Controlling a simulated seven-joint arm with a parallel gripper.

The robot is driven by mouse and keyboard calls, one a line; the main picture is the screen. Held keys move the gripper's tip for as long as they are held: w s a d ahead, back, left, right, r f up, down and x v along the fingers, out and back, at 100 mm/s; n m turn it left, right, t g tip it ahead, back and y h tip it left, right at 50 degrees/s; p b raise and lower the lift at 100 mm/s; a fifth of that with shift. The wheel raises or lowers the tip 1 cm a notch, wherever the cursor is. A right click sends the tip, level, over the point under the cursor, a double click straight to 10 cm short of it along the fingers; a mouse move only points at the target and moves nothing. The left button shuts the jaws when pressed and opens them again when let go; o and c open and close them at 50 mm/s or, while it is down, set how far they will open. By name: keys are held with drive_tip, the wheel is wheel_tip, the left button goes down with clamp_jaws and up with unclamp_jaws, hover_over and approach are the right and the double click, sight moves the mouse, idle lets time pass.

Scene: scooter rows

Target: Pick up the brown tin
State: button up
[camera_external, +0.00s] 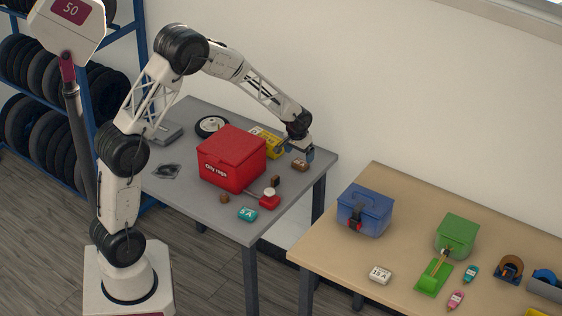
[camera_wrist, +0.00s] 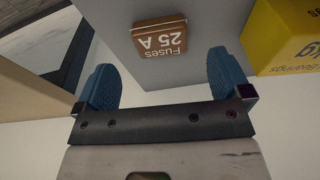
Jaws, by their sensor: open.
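The brown tin (camera_external: 300,165) lies on the grey table near its right edge. In the wrist view it is a small rounded box (camera_wrist: 158,37) with white lettering reading "Fuses 25 A". My gripper (camera_wrist: 160,68) is open and empty, its two blue fingertips wide apart, and the tin appears beyond them, between their lines. In the external view my gripper (camera_external: 296,152) points down above and just behind the tin. I see no contact between the fingers and the tin.
A yellow box (camera_wrist: 288,38) stands close beside the tin; it also shows in the external view (camera_external: 269,143). A red "Oily rags" box (camera_external: 232,160) stands to the left. A teal tin (camera_external: 248,214) and red item (camera_external: 269,199) lie nearer the front. The wooden table (camera_external: 335,255) is separate.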

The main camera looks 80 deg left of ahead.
sight(300, 162)
drive_tip(key=shift+w+a+f, duration=0.15)
drive_tip(key=shift+f, duration=1.1)
drive_tip(key=shift+w+a+f, duration=0.15)
drive_tip(key=shift+f, duration=1.05)
drive_tip(key=shift+c, duration=0.3)
drive_tip(key=c, duration=1)
